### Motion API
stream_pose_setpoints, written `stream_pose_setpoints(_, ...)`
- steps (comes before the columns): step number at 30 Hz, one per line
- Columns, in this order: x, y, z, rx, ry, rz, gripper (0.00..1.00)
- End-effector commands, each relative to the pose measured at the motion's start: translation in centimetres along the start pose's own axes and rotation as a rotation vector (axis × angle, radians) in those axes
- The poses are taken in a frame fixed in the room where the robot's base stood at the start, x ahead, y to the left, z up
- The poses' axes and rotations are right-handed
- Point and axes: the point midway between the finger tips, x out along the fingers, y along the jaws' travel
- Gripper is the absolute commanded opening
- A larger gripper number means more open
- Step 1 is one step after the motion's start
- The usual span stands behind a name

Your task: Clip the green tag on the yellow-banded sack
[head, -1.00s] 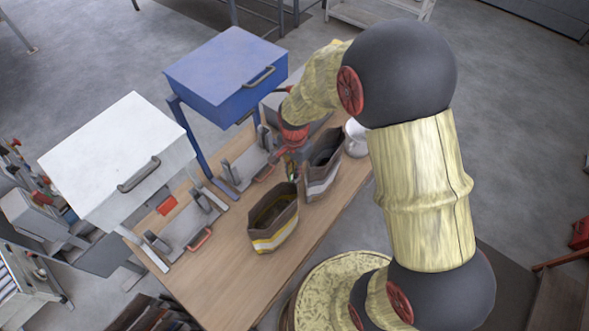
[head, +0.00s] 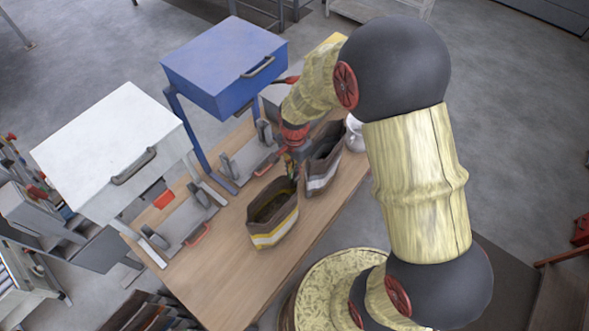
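The yellow-banded sack (head: 273,234) is brown with yellow and white bands. It stands open-topped on the wooden table, with dark contents inside. My gripper (head: 292,166) points down at the sack's far right rim, between this sack and the white-banded sack (head: 322,174). Its fingertips are small and partly hidden, so I cannot tell whether they are open or shut, or whether they touch the rim. I cannot clearly make out the green tag; it may be hidden at the fingers.
A blue box machine (head: 225,70) and a white box machine (head: 110,150) stand along the table's left side, with clamp stations below them. A white container (head: 354,134) stands behind the white-banded sack. The table (head: 225,285) is clear in front of the yellow-banded sack.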

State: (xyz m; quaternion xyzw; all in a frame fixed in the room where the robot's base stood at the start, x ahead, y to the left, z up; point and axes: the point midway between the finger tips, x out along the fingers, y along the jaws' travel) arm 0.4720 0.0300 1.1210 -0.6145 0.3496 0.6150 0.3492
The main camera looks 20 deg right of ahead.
Motion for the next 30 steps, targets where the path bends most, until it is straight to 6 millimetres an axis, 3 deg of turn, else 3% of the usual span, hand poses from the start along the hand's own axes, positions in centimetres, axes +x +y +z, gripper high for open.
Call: stream_pose_setpoints(30, 1.06, 0.40, 0.21, 0.000, -0.005, 0.009, 0.00)
